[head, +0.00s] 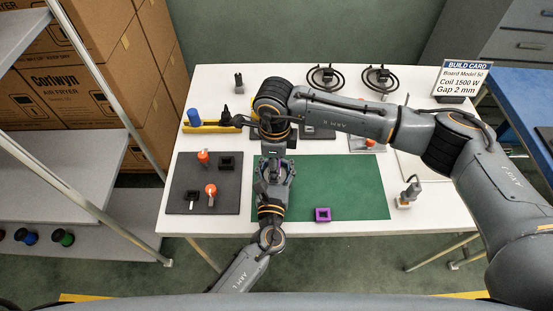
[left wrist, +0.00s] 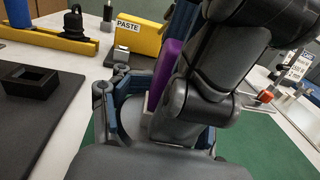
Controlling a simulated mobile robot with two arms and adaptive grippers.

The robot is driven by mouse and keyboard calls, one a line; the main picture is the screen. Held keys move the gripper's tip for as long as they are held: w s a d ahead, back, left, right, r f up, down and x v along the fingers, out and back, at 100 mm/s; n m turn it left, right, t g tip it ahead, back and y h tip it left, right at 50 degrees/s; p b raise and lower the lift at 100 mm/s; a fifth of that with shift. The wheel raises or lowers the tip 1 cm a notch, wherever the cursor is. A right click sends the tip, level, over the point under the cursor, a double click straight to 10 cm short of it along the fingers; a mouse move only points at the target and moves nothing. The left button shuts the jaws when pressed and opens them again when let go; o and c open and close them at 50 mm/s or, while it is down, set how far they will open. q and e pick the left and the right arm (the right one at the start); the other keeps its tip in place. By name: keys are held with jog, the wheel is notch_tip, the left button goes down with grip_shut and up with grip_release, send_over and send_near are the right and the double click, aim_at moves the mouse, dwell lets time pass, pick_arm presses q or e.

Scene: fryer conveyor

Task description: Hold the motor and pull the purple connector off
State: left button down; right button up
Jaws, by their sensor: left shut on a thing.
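My left gripper (head: 270,172) is over the left end of the green mat, shut on a purple piece (left wrist: 165,72) that stands up between its fingers in the left wrist view. This looks like the purple connector; only a little purple shows in the head view. My right gripper (head: 273,135) comes down from above, close against the left one. Its fingertips are hidden, so I cannot tell whether it is open or shut. I cannot make out the motor; the grippers hide the space between them. A purple square frame (head: 322,214) lies on the green mat.
The green mat (head: 355,185) is otherwise clear. A dark mat (head: 222,190) at left holds black frames and orange-topped parts. A yellow tray (head: 203,127) with a blue cylinder (head: 193,117) lies behind it. Coils (head: 325,78) and a build card (head: 461,78) stand at the back.

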pick_arm(q)
jog(key=shift+f, duration=0.1)
pick_arm(e)
jog(key=shift+c, duration=0.4)
dwell(0.4)
grip_shut()
jog(key=shift+r, duration=0.15)
jog(key=shift+r, duration=2.85)
pick_arm(q)
jog(key=shift+c, duration=1.4)
grip_release()
